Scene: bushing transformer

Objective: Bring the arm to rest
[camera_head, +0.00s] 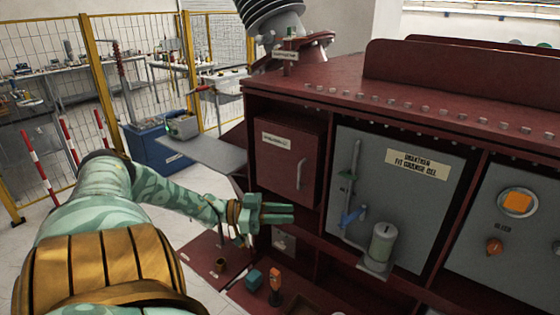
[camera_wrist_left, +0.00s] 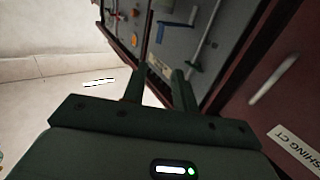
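My left arm comes in from the left in the head view. Its gripper (camera_head: 278,213) is held out in front of the dark red transformer cabinet (camera_head: 290,110), below the small red door with a handle. In the left wrist view the two fingers (camera_wrist_left: 159,88) stand apart with a gap between them and nothing in it. The grey panel with the blue lever also shows beyond the fingers in that view. My right gripper is not in view.
An orange button (camera_head: 517,202) is at the right. A grey shelf (camera_head: 205,153) juts out left. Small items, including an orange-topped one (camera_head: 275,282), stand on the low ledge. A yellow-framed fence is behind.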

